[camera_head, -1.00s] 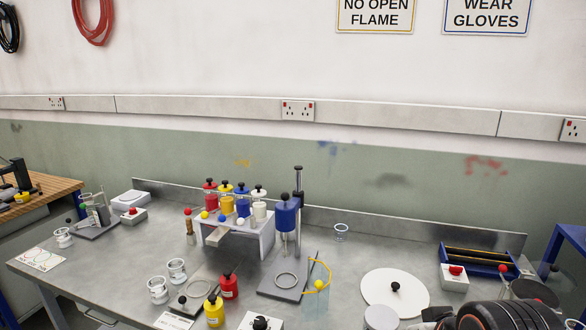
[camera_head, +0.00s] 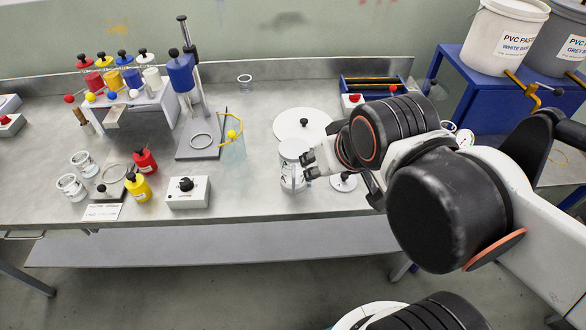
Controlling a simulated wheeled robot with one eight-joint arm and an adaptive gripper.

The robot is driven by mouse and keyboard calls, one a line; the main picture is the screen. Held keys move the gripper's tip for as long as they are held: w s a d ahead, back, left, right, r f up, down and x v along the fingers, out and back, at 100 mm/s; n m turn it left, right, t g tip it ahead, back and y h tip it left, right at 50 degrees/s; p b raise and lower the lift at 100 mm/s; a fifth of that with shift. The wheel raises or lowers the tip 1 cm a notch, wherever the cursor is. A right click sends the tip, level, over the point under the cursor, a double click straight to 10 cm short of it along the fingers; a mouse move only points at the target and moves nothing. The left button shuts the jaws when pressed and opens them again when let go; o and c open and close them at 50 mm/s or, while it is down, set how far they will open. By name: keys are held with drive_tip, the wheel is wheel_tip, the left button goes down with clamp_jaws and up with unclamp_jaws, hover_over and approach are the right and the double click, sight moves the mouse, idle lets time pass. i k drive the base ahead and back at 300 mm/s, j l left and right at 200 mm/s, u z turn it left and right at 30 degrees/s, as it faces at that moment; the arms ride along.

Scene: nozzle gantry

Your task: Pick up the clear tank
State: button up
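No tank that I can single out with certainty as the clear one shows. A see-through panel or box (camera_head: 234,148) with a yellow ball-ended handle stands right of the gantry base. Two clear jars with pale rims, a rear one (camera_head: 82,161) and a front one (camera_head: 70,187), stand at the front left. A small clear cup (camera_head: 245,82) is near the back edge. My gripper (camera_head: 302,170) is at the front right of the bench, beside a pale can (camera_head: 294,150) and well right of the clear items. Its fingertips are small and overlap the can, so their opening is unclear.
The gantry (camera_head: 190,88) with a blue tank stands beside a rack (camera_head: 160,105) of coloured tanks. A red tank (camera_head: 146,162), yellow tank (camera_head: 138,187) and control box (camera_head: 187,192) are forward. A white disc (camera_head: 302,124) lies behind the can. The front centre is clear.

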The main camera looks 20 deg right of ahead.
sight(297, 172)
drive_tip(key=z, duration=1.7)
drive_tip(key=j+u, duration=0.15)
drive_tip(key=u, duration=1.45)
drive_tip(key=k+l+z, duration=0.3)
drive_tip(key=k+z, duration=0.15)
drive_tip(key=k, duration=0.2)
drive_tip(key=k+l+z, duration=0.45)
drive_tip(key=k, duration=0.1)
